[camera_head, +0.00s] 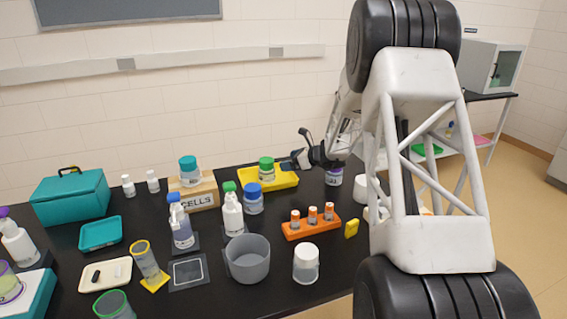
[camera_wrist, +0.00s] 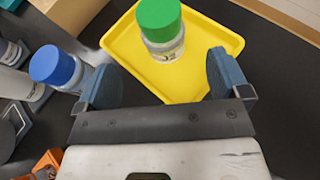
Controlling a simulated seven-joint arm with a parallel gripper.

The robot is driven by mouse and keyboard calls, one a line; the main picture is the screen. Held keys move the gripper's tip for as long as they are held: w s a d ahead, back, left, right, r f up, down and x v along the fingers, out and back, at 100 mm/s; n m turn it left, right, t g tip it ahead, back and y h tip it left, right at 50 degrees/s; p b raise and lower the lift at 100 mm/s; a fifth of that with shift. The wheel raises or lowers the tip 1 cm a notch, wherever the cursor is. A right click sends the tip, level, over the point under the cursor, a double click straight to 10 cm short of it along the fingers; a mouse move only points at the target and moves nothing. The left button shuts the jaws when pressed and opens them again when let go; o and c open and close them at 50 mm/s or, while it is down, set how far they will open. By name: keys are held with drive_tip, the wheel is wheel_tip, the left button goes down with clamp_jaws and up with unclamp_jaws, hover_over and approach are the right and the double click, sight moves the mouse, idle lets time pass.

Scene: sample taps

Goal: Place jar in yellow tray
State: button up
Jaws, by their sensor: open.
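The yellow tray (camera_head: 286,181) lies on the black bench, below the wall. A clear jar with a green lid (camera_head: 266,167) stands upright in it. In the wrist view the tray (camera_wrist: 206,47) fills the top middle, and the green-lidded jar (camera_wrist: 160,28) stands on it, with a label. My gripper (camera_head: 291,163) is at the tray's right side in the head view. In the wrist view its blue-grey fingers (camera_wrist: 158,78) are wide apart and empty, with the jar just beyond them. A blue-lidded jar (camera_head: 253,201) stands in front of the tray.
A "CELLS" box (camera_head: 193,194) with a teal-lidded jar (camera_head: 188,170) stands left of the tray. An orange rack (camera_head: 312,229), a grey tub (camera_head: 247,262) and a white-lidded jar (camera_head: 306,266) are in front.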

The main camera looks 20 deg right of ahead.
drive_tip(key=shift+s+d+r, duration=0.1)
drive_tip(key=shift+s+d, duration=0.05)
idle(0.6)
drive_tip(key=s+a+r+n+g+h, duration=0.1)
drive_tip(key=s+a+r+n+g, duration=0.1)
drive_tip(key=s+a+r+n, duration=0.55)
drive_tip(key=s+a+r+n+g+h, duration=0.15)
drive_tip(key=s+a, duration=0.35)
drive_tip(key=s, duration=0.6)
drive_tip(key=s+a+r+n+g, duration=0.3)
drive_tip(key=s+a+r+n, duration=0.25)
drive_tip(key=s, duration=0.35)
drive_tip(key=s+a+n+h, duration=0.1)
drive_tip(key=s+n+h, duration=0.6)
drive_tip(key=s, duration=2.3)
drive_tip(key=n, duration=0.5)
drive_tip(key=shift+s+a+r, duration=0.2)
drive_tip(key=shift+s+r, duration=0.15)
